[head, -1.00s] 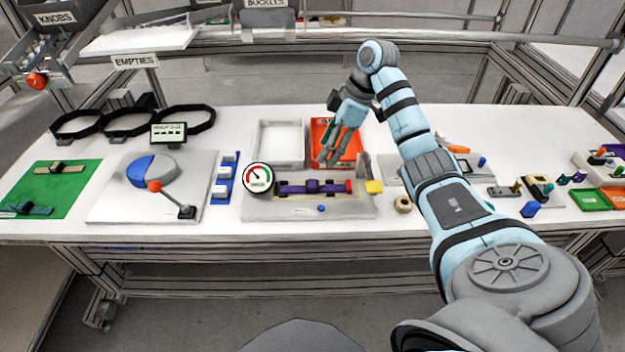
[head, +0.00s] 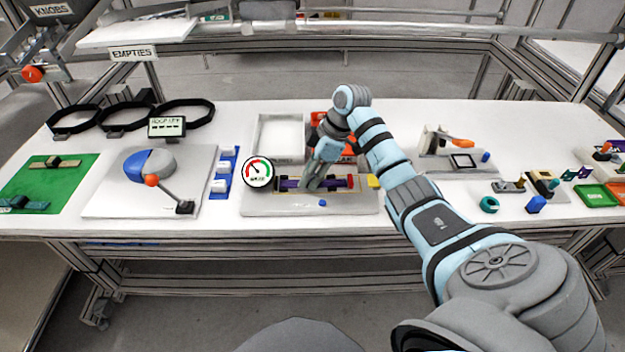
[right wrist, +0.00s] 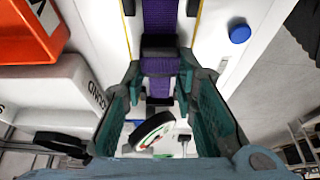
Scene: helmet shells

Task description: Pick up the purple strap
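The purple strap (head: 289,184) lies lengthwise in the grey fixture (head: 256,205), with a darker piece around its middle. In the right wrist view the strap (right wrist: 160,15) runs down the middle of the picture. My right gripper (head: 313,187) is down over the strap's middle and hides part of it in the head view. Its teal fingers (right wrist: 159,68) stand apart, one on each side of the strap, with narrow gaps; no firm contact shows. My left gripper is not in view.
A white tray (head: 281,137) and an orange-red bin (head: 319,119) are behind. A blue button (head: 322,203) is on the fixture's front.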

